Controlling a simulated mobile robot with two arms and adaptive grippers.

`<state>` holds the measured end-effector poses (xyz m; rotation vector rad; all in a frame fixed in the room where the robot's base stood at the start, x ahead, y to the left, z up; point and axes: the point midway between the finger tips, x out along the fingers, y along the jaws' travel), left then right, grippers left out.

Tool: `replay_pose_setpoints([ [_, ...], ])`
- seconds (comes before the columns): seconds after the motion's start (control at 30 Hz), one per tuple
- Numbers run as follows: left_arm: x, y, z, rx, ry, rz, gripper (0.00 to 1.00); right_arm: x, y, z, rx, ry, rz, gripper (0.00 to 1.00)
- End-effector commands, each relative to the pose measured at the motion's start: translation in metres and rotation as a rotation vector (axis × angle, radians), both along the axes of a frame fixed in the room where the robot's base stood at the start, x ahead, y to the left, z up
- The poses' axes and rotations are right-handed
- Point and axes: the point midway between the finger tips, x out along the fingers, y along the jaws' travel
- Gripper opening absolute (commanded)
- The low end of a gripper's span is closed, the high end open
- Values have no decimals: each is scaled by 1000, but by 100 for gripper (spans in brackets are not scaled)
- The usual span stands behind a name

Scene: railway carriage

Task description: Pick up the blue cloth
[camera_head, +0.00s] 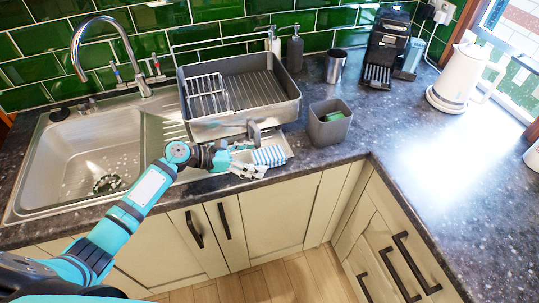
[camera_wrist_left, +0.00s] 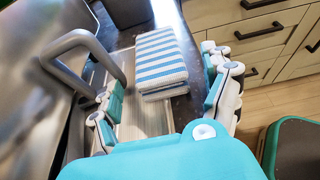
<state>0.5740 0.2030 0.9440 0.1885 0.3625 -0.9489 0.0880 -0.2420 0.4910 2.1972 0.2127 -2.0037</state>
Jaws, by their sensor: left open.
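The blue cloth (camera_head: 270,155) is folded, with blue and white stripes, and lies at the counter's front edge below the dish rack. It also shows in the left wrist view (camera_wrist_left: 161,62). My left gripper (camera_head: 247,163) is at the cloth's left end in the head view. In the left wrist view my left gripper (camera_wrist_left: 162,88) is open, with the cloth between and just ahead of its fingers. I cannot tell whether the fingers touch it. My right gripper is not in view.
The grey dish rack (camera_head: 232,129) stands behind the cloth; its handle (camera_wrist_left: 78,42) is close to the left finger in the wrist view. A grey caddy (camera_head: 329,132) holds a green sponge (camera_head: 334,116). The sink (camera_head: 80,145) is left. Counter to the right is clear near the front.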

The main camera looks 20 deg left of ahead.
Motion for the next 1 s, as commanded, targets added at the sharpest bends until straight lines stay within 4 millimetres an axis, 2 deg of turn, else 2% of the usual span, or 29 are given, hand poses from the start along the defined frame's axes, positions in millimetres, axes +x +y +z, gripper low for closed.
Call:
replay_pose_setpoints([
  [0.27, 1, -2, -2, 1, 0, 0, 81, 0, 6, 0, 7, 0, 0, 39],
  [0.43, 1, -2, -1, 1, 0, 0, 59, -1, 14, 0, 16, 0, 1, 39],
  [0.7, 1, -2, -1, 1, 1, 0, 24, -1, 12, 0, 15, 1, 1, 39],
  [1.0, 1, -2, 0, 2, -1, -1, 22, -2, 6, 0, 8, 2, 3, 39],
])
